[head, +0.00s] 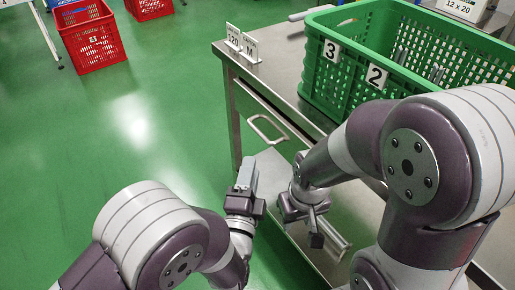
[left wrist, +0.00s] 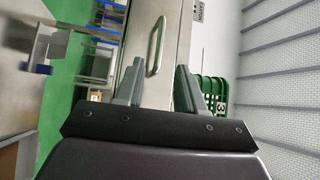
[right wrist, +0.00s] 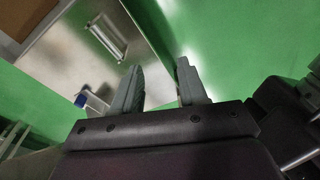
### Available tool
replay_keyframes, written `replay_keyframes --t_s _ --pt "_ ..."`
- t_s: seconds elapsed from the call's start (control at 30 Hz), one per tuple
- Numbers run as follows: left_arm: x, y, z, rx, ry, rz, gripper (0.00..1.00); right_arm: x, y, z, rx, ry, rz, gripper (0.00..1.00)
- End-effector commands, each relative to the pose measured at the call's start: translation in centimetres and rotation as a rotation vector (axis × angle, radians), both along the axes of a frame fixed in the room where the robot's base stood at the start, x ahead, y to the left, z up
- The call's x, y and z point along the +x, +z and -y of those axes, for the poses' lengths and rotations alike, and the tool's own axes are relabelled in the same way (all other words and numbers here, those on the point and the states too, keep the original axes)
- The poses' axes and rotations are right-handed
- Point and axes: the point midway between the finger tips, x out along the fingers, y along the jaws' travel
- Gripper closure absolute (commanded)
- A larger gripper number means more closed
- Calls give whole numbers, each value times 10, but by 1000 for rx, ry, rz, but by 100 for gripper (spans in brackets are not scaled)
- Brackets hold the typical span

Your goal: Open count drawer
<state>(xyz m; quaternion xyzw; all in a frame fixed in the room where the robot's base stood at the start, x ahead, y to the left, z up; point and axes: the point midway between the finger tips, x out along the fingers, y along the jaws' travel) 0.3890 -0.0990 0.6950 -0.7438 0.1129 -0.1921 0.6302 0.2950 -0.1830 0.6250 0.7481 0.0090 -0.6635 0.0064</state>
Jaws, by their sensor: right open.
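The count drawer front (head: 283,147) is a steel panel under the table's left end, with a looped metal handle (head: 267,129); it looks shut. In the left wrist view the handle (left wrist: 156,46) shows upright ahead, roughly between the fingertips. My left gripper (head: 246,173) is below and slightly left of the handle in the head view, apart from it. Its fingers (left wrist: 160,82) are open and empty. My right gripper (head: 316,228) is lower and to the right, partly hidden by its own arm. Its fingers (right wrist: 160,80) are open and empty.
A green crate (head: 331,79) with number cards 3 and 2 stands on the steel table (head: 284,66). Small sign cards (head: 243,44) stand at the table's corner. A second metal handle (right wrist: 106,38) shows in the right wrist view. Red crates (head: 92,42) stand far left; the green floor between is clear.

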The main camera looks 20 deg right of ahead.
Motion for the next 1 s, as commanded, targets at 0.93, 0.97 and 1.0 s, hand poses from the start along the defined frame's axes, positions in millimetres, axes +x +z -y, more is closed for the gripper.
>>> replay_keyframes --t_s 0.93,0.97,1.0 --pt "92 15 41 -2 -1 -4 100 0 -17 0 0 0 -1 57" --pt "92 15 41 -2 -1 -4 100 0 -17 0 0 0 -1 57" --pt "92 15 41 -2 -1 -4 100 0 -17 0 0 0 -1 57"
